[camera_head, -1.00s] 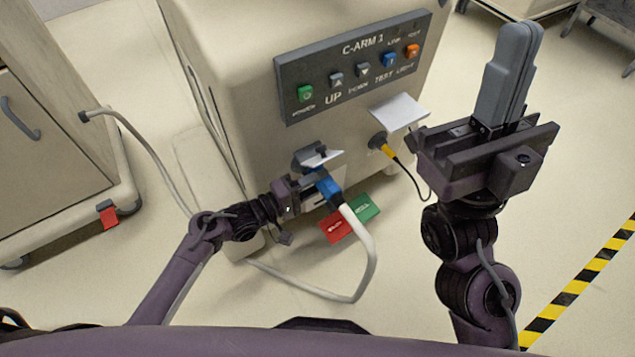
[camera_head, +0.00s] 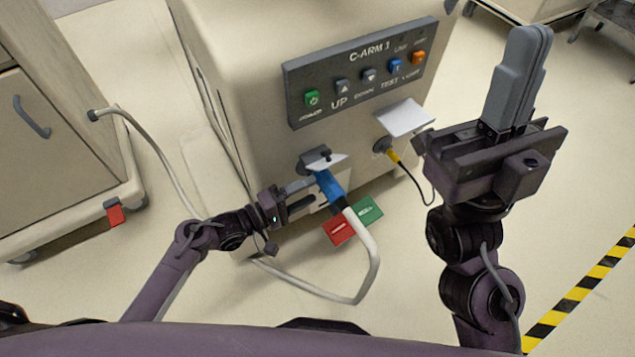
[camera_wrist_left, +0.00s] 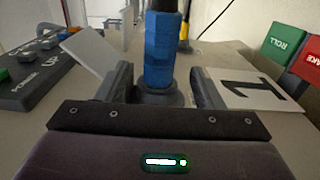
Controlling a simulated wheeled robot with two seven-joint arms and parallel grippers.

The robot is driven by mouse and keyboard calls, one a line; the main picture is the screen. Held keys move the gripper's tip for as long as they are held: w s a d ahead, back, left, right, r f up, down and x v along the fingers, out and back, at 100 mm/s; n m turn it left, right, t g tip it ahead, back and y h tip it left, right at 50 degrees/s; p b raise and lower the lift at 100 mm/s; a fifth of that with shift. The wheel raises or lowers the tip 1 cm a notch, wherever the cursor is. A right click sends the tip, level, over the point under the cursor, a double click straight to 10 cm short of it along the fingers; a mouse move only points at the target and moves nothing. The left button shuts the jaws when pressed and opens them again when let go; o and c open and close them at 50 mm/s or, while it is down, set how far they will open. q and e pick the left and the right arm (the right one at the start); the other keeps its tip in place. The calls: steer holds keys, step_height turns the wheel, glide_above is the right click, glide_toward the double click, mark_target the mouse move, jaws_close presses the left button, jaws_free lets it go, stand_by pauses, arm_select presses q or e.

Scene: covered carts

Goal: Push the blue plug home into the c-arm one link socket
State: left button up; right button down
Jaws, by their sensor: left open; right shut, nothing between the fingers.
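The blue plug (camera_head: 329,187) is at a grey socket (camera_head: 315,160) low on the front of the c-arm one cart (camera_head: 240,100). Its pale cable (camera_head: 372,262) bends down and loops left over the floor. In the left wrist view the blue plug (camera_wrist_left: 160,50) meets the round grey socket (camera_wrist_left: 161,96); how deep it sits I cannot tell. My left gripper (camera_head: 305,195) is open just left of the plug; in the wrist view its fingers (camera_wrist_left: 163,85) stand apart on either side of the plug's line. My right gripper (camera_head: 512,85) is shut and empty, raised at the right.
A tilted white flap (camera_head: 404,117) hangs above a yellow plug (camera_head: 392,155) with a black cable. Red (camera_head: 339,231) and green (camera_head: 365,211) tags are under the blue plug. A button panel (camera_head: 362,73) is above. Another cart (camera_head: 55,150) stands left.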

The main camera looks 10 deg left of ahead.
arm_select(q)
steer(key=shift+p+v, duration=0.3)
steer(key=shift+v, duration=1.45)
